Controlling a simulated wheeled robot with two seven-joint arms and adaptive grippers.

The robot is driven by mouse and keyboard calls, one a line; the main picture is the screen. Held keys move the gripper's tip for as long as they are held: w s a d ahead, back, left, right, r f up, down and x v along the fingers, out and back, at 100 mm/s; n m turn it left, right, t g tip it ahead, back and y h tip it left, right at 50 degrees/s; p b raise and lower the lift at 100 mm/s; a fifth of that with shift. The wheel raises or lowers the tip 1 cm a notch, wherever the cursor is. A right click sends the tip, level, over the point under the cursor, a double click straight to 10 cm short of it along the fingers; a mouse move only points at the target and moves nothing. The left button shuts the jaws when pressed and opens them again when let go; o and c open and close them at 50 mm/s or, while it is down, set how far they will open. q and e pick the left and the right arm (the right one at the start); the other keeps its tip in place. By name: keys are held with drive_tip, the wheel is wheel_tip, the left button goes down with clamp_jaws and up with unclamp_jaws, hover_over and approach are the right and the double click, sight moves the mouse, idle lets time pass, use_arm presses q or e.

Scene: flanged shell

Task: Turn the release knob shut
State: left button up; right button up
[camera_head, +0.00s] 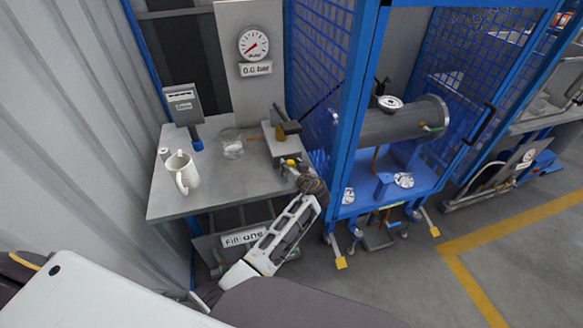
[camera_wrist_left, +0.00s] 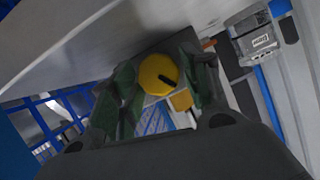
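The release knob is a round yellow cap with a dark pointer mark, in the left wrist view (camera_wrist_left: 158,75). In the head view a small yellow spot of it (camera_head: 290,162) shows at the front of a grey block on the bench's right side. My left gripper (camera_head: 308,182) is at the block's front, its fingers partly hidden there by my wrist. In the left wrist view my left gripper (camera_wrist_left: 166,88) has one finger on each side of the knob, apart from each other. A narrow gap shows on the right; contact on the left is unclear. My right gripper is not seen.
The grey bench (camera_head: 215,192) holds a white mug (camera_head: 182,172) and a clear dish (camera_head: 232,145). A gauge (camera_head: 254,44) above a "0.0 bar" sign stands behind. A black lever (camera_head: 287,128) tops the block. A blue cage post (camera_head: 352,120) stands close right of my gripper.

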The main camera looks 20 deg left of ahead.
use_arm(q)
wheel_tip(320, 180, up, 10)
idle(0.9)
